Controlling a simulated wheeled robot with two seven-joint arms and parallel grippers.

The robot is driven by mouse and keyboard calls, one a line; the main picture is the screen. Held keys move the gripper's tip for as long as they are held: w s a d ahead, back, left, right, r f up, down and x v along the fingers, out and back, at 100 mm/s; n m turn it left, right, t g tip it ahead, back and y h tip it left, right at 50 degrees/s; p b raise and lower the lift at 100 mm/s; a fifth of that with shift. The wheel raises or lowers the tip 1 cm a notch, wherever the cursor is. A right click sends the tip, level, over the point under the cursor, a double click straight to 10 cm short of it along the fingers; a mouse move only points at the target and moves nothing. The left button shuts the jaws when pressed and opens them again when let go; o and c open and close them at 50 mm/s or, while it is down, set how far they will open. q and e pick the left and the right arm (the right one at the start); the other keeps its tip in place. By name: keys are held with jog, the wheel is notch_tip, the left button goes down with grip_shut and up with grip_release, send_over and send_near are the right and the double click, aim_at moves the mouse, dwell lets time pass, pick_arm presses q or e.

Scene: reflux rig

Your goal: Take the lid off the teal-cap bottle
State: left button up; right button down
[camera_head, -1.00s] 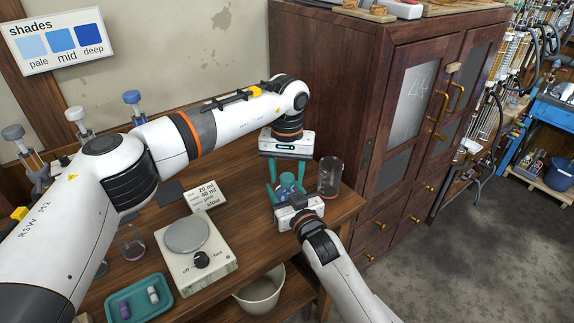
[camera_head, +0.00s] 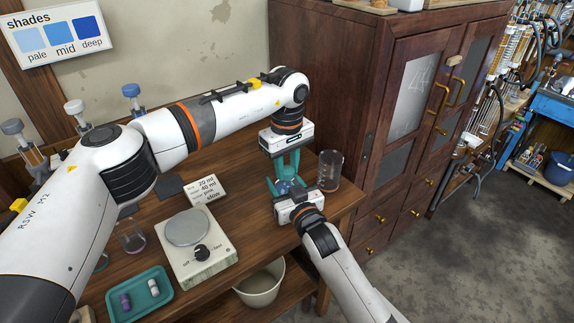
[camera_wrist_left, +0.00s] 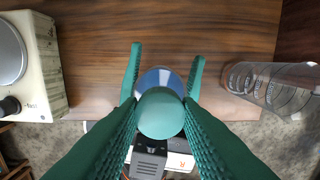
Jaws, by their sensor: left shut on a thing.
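The teal cap (camera_wrist_left: 160,113) fills the space between the green fingers of my left gripper (camera_wrist_left: 160,118) in the left wrist view. My left gripper (camera_head: 287,165) points down from above in the head view and is shut on the cap. The blue bottle (camera_wrist_left: 160,80) shows behind the cap; whether cap and bottle still touch is hidden. My right gripper (camera_head: 288,188) comes from the front, its fingers on both sides of the bottle (camera_head: 290,184). In the wrist view those fingers (camera_wrist_left: 164,62) lie close along the bottle's sides; contact is unclear.
A clear beaker (camera_head: 330,168) stands just right of the bottle, near the table's right end. A hotplate (camera_head: 187,229), a small card (camera_head: 204,188) and a teal tray (camera_head: 137,304) are to the left. A wooden cabinet (camera_head: 330,90) stands behind.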

pick_arm(q)
jog(key=n, duration=0.7)
pick_arm(e)
jog(key=shift+f, duration=0.1)
pick_arm(q)
jog(key=n, duration=1.8)
jog(key=shift+n, duration=0.3)
jog(key=n, duration=0.4)
jog(key=shift+n, duration=0.3)
jog(key=n, duration=0.4)
jog(key=shift+r+n, duration=0.1)
jog(key=shift+n, duration=0.2)
jog(key=n, duration=1)
